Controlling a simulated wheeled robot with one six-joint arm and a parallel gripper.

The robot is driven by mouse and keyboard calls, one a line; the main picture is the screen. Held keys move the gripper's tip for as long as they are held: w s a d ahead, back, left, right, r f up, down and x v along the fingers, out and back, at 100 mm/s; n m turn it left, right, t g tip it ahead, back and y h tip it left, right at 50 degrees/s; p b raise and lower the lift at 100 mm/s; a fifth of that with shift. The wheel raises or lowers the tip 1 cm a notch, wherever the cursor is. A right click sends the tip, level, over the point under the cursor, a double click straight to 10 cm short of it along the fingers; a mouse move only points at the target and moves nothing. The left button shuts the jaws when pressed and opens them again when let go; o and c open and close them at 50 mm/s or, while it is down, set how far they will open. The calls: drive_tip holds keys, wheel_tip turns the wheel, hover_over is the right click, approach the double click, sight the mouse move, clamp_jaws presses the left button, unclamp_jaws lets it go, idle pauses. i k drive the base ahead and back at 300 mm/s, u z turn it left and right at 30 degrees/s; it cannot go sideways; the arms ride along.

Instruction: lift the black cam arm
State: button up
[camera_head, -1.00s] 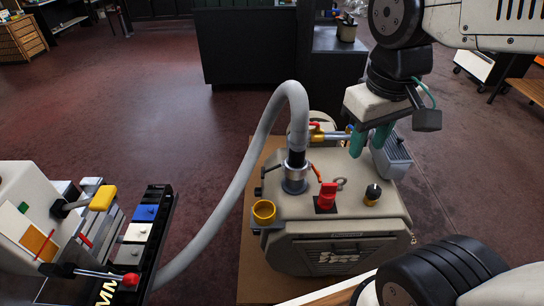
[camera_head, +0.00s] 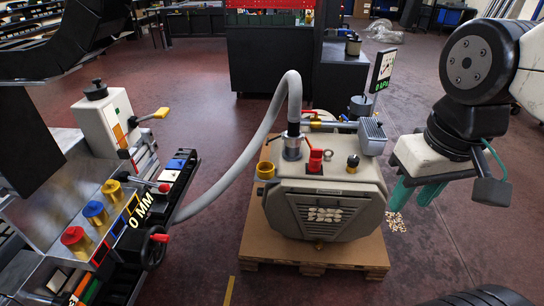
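My gripper (camera_head: 416,194) hangs at the right of the head view, its two teal fingers pointing down with a gap between them and nothing in it. It is right of the vacuum pump, apart from it. At the left, a white block (camera_head: 104,122) on the table unit carries a dark lever with a yellow handle (camera_head: 155,115). Below it, a thin lever ends in a red knob (camera_head: 164,188). I cannot tell for certain which part is the black cam arm. My gripper is far from all these parts.
The beige vacuum pump (camera_head: 330,210) stands on a wooden pallet (camera_head: 318,258) between my gripper and the table unit. A grey hose (camera_head: 241,165) arches from it to the left. Gold, blue and red knobs (camera_head: 95,212) line the unit's front. A large black structure (camera_head: 75,38) overhangs the upper left.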

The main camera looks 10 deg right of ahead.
sight(274, 139)
drive_tip(key=z, duration=0.15)
drive_tip(key=i, duration=1.25)
